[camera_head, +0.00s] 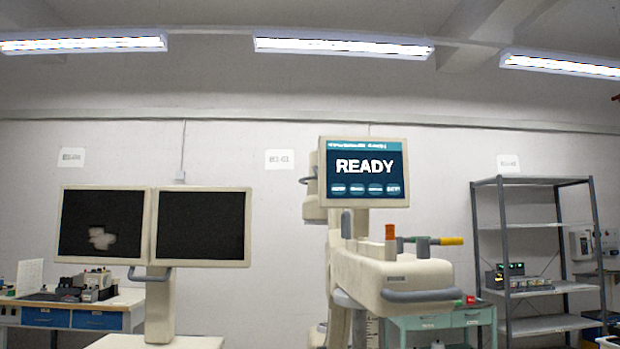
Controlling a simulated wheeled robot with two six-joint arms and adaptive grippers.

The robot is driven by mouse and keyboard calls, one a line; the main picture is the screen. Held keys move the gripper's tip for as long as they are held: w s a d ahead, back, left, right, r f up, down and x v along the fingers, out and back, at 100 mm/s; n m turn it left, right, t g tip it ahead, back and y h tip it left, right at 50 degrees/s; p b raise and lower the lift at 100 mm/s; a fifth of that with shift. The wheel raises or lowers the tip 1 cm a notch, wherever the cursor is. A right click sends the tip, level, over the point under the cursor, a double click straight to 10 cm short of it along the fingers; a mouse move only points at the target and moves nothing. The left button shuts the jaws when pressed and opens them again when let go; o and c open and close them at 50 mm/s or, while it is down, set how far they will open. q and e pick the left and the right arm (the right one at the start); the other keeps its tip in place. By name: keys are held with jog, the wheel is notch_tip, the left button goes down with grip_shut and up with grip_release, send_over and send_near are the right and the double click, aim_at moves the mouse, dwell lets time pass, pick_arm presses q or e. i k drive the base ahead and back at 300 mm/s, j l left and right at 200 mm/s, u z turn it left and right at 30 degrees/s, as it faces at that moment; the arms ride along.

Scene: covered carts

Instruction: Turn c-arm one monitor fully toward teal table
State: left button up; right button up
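A cream cart machine (385,275) stands right of centre. Its monitor (363,172) shows READY on a teal screen and faces me, turned slightly. A grey handle (420,295) runs along the machine's front edge. A pair of dark monitors (153,226) stands to the left on a cream column (160,305), with a grey handle (150,274) below them. I cannot tell which of these is the c-arm one monitor. A teal table (443,322) with drawers stands behind the READY machine, partly hidden by it. Neither of my grippers shows.
A bench with blue drawers (75,318) stands at the far left, with equipment on top. A grey metal shelf (540,290) stands at the right, holding small devices (515,276). Floor is out of view, so free room there cannot be judged.

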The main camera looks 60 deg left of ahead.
aim_at(359, 173)
jog(key=i+l+u, duration=0.15)
jog(key=u, duration=0.35)
jog(key=i+l+u, duration=0.25)
jog(key=u, duration=0.25)
jog(key=i+l+u, duration=0.15)
jog(key=l+u, duration=0.55)
jog(key=u, duration=0.25)
jog(key=l+u, duration=0.5)
jog(key=i+l+u, duration=0.1)
jog(key=l, duration=0.65)
jog(key=i+l+u, duration=0.1)
jog(key=l, duration=0.65)
jog(key=i+l, duration=0.1)
jog(key=l, duration=0.65)
jog(key=i, duration=0.45)
jog(key=u, duration=0.55)
